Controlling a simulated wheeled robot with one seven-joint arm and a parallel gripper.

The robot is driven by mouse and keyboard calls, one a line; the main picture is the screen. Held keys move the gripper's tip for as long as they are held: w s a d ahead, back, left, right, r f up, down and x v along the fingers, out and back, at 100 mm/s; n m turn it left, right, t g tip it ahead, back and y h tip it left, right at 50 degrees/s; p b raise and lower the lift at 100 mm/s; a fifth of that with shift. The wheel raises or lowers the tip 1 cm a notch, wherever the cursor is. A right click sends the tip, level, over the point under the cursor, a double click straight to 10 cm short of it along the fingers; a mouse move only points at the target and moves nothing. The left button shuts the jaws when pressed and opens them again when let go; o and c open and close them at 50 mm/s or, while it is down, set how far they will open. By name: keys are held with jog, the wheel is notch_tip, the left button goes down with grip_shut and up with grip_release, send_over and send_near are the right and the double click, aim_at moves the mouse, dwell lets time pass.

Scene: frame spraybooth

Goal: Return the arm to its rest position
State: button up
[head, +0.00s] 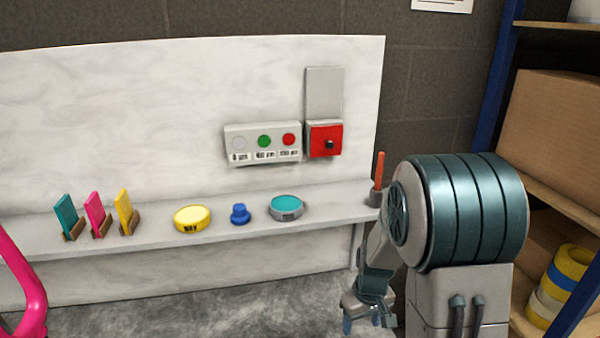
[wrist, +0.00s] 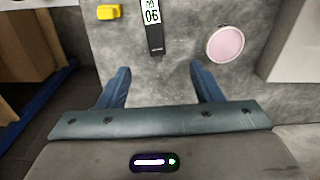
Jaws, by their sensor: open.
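My gripper (head: 368,312) hangs low at the right in the head view, below the shelf's right end and beside my arm's column. In the wrist view the gripper (wrist: 160,90) points down with its two blue fingers wide apart. Nothing is between the fingers. Below them on a grey mottled surface lie a black device with a white display reading like 06 (wrist: 152,25), a round pink disc (wrist: 225,44) and a small yellow block (wrist: 108,12).
A pale shelf (head: 150,250) holds colored cards (head: 97,214), a yellow tin (head: 192,218), a blue knob (head: 240,214), a teal-lidded tin (head: 286,207) and an orange-handled tool (head: 379,172). A button panel (head: 263,143) and red switch box (head: 325,139) are above. A rack with a cardboard box (head: 550,130) stands right.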

jog(key=s+r+m+t+p, duration=0.1)
jog(key=s+r+p, duration=0.2)
jog(key=s+r, duration=0.4)
jog(key=s+r+m+t+p, duration=0.1)
jog(key=s+r, duration=0.7)
jog(key=r, duration=0.8)
jog(key=shift+s+a+r+m+p, duration=0.2)
jog(key=shift+a+m+p, duration=0.1)
jog(key=shift+m+p, duration=0.55)
